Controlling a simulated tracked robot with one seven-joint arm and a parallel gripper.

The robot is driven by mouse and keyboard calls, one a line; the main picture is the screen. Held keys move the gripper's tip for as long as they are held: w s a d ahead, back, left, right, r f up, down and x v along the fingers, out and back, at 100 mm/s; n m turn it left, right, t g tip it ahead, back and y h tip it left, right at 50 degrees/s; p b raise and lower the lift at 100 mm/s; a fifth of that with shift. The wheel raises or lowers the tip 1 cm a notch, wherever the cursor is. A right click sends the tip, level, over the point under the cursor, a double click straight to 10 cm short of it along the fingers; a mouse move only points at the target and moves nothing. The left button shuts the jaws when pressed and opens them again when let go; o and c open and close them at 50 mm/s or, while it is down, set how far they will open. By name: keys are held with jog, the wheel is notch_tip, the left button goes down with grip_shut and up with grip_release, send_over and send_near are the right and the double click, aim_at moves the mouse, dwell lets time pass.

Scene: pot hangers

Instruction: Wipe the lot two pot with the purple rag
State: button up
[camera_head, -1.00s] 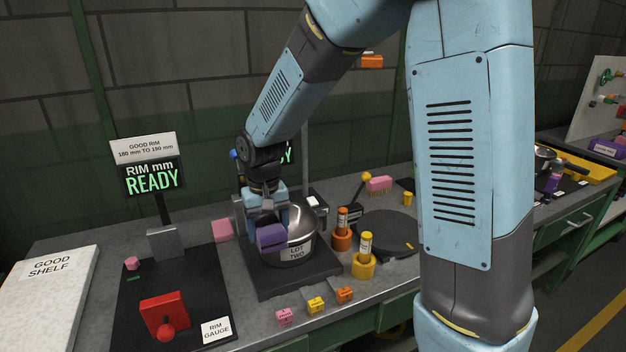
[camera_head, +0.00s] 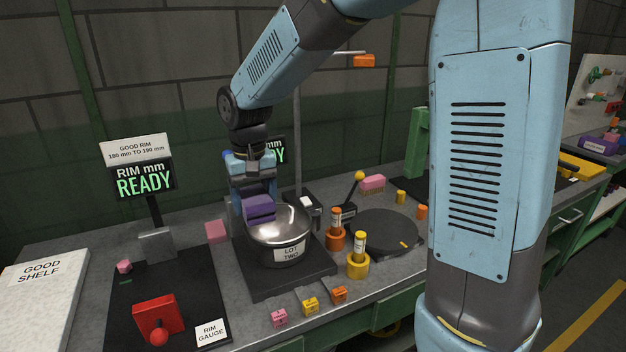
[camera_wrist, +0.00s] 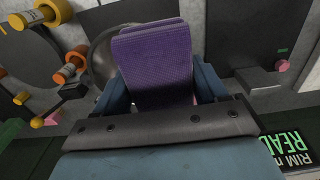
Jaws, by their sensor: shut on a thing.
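The lot two pot (camera_head: 283,240) is a steel pot with a "LOT TWO" label, standing on a dark square plate (camera_head: 262,285). My gripper (camera_head: 254,192) is shut on the folded purple rag (camera_head: 258,208), at the pot's upper left rim. I cannot tell whether the rag touches the pot. In the wrist view the purple rag (camera_wrist: 157,62) sits between the fingers of my gripper (camera_wrist: 162,98), and part of the pot (camera_wrist: 104,52) shows behind it. The rag hides some of the rim.
The rim gauge with a red block (camera_head: 158,314) and a READY display (camera_head: 144,181) is at left, beside the good shelf (camera_head: 40,295). Orange (camera_head: 336,232) and yellow (camera_head: 358,258) holders stand right of the pot. Small pink, yellow and orange cubes (camera_head: 310,306) lie in front.

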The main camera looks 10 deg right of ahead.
jog(key=shift+r, duration=0.15)
jog(key=shift+r, duration=2.95)
